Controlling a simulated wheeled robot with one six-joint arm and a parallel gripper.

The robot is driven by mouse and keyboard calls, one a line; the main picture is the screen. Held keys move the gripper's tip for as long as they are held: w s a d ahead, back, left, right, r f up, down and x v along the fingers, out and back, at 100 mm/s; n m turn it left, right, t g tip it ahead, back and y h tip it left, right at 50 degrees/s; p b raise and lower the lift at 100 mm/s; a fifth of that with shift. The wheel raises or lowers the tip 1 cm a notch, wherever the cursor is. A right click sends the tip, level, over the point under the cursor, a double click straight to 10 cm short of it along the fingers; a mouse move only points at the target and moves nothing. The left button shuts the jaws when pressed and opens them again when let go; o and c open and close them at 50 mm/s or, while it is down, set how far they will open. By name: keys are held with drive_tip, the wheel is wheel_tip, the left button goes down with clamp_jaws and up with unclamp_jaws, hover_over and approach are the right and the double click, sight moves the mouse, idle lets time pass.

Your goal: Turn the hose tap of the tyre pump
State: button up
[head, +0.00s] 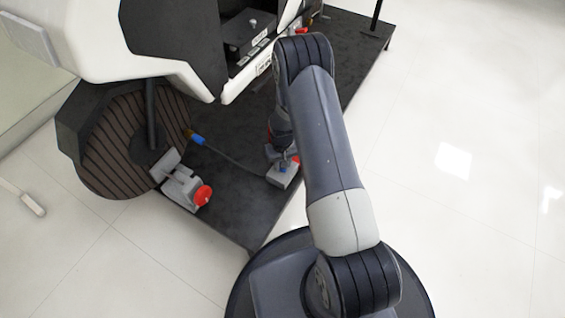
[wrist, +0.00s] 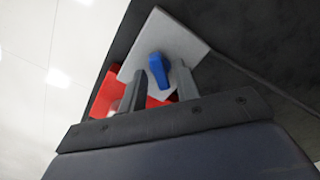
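The tyre pump is a small grey box (head: 283,178) with red parts, standing on the dark platform in the head view. In the wrist view its pale grey body (wrist: 185,35) and a red part (wrist: 105,92) show. The blue hose tap (wrist: 159,70) sticks up from the body. My gripper (wrist: 159,68) is open, with one finger on each side of the blue tap and a gap visible on both sides. I cannot tell how deep the tap sits between the fingers. In the head view my arm partly hides the pump.
A thin dark hose (head: 232,158) runs from the pump to a blue end piece (head: 198,139). A grey device with a red knob (head: 202,195) stands by the brown ribbed wheel (head: 128,150). The white chassis body (head: 150,60) overhangs the platform (head: 235,215). Open floor (head: 460,200) lies right.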

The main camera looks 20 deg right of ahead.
drive_tip(key=shift+o, duration=0.3)
wheel_tip(320, 180, up, 11)
drive_tip(key=p, duration=0.4)
drive_tip(key=shift+f, duration=0.2)
wheel_tip(320, 180, down, 11)
drive_tip(key=b, duration=0.4)
drive_tip(key=shift+r, duration=0.15)
idle(0.3)
